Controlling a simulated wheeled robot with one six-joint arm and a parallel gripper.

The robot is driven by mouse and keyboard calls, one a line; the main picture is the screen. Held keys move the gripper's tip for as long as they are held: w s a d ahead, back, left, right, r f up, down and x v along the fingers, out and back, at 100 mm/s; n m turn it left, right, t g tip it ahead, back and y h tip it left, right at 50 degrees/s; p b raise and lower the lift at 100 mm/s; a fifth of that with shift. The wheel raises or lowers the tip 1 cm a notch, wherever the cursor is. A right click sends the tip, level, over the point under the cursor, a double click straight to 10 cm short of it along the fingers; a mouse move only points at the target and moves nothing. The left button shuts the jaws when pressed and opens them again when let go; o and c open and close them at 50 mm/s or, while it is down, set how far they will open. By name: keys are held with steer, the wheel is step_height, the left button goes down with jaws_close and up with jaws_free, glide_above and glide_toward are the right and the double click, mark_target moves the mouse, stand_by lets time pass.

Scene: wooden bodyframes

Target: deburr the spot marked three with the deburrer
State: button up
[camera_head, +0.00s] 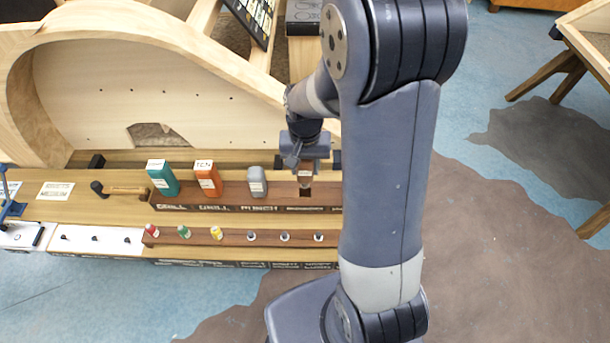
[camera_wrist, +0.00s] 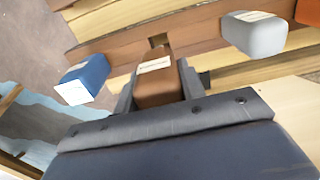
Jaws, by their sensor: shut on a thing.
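My gripper (camera_head: 304,160) is over the right part of the tool rack (camera_head: 225,195). It is shut on a brown block-shaped tool with a white label, seemingly the deburrer (camera_wrist: 155,82); the label is too small to read. In the wrist view the tool sits between both fingers, next to a square slot (camera_wrist: 159,41) in the rack. It appears just above the slot, its lower end partly hidden. I cannot make out which spot is marked three.
A teal tool (camera_head: 163,177), an orange tool (camera_head: 208,178) and a grey tool (camera_head: 257,182) stand in the rack. A blue tool (camera_wrist: 83,78) shows in the wrist view. A low strip (camera_head: 200,235) holds small bits. A curved wooden frame (camera_head: 150,75) rises behind.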

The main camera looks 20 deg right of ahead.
step_height(320, 180, up, 3)
steer(key=shift+r, duration=0.15)
step_height(320, 180, up, 6)
steer(key=p, duration=0.4)
steer(key=shift+p, duration=0.4)
